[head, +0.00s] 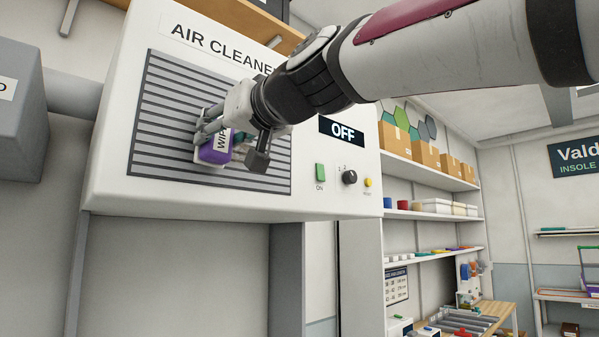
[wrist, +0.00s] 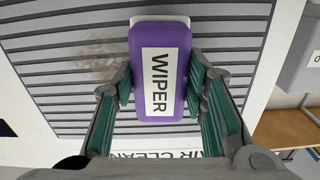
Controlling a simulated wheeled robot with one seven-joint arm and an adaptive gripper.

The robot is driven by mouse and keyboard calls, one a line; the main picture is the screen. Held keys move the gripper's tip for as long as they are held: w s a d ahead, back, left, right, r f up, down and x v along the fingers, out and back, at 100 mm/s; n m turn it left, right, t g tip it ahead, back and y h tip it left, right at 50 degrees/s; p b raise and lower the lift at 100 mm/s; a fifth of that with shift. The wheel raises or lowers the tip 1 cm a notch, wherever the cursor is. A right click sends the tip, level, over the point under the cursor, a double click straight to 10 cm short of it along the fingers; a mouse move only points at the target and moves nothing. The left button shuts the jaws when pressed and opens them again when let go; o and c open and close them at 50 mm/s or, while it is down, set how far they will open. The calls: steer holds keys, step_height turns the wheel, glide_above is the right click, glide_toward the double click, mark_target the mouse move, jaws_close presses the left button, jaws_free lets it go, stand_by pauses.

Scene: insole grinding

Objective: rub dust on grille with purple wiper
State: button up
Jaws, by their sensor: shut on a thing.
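The purple wiper (head: 216,152) has a white label reading WIPER. My gripper (head: 212,138) is shut on it and holds it at the middle of the grille. In the wrist view the wiper (wrist: 160,75) sits between my two fingers (wrist: 160,95). The grille (head: 165,115) is a grey slatted panel on the front of the white air cleaner (head: 110,150). A brownish dust patch (wrist: 97,68) shows on the slats beside the wiper in the wrist view. In the head view my gripper and the wiper hide part of the grille. I cannot tell whether the wiper touches the slats.
Right of the grille are an OFF display (head: 342,131), a green ON button (head: 320,173), a black knob (head: 349,177) and a yellow button (head: 368,183). A grey box (head: 20,115) is at the left. Shelves with cardboard boxes (head: 425,154) stand at the right.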

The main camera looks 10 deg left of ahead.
steer(key=shift+w+a, duration=0.5)
steer(key=shift+a, duration=0.05)
stand_by(0.4)
steer(key=shift+w, duration=0.1)
steer(key=shift+w+d+f+b, duration=0.1)
steer(key=shift+w+d+b, duration=0.3)
steer(key=shift+w+d, duration=0.1)
steer(key=shift+w+d+b, duration=0.85)
steer(key=shift+b, duration=0.1)
steer(key=shift+w+d+b, duration=0.3)
steer(key=shift+w+b, duration=0.05)
steer(key=shift+w, duration=0.15)
steer(key=shift+w+d+b, duration=0.25)
steer(key=shift+w+b, duration=0.05)
steer(key=shift+w, duration=0.15)
steer(key=shift+w+d+b, duration=1.2)
steer(key=shift+w+d, duration=0.5)
steer(key=shift+w, duration=0.1)
steer(key=shift+a, duration=0.1)
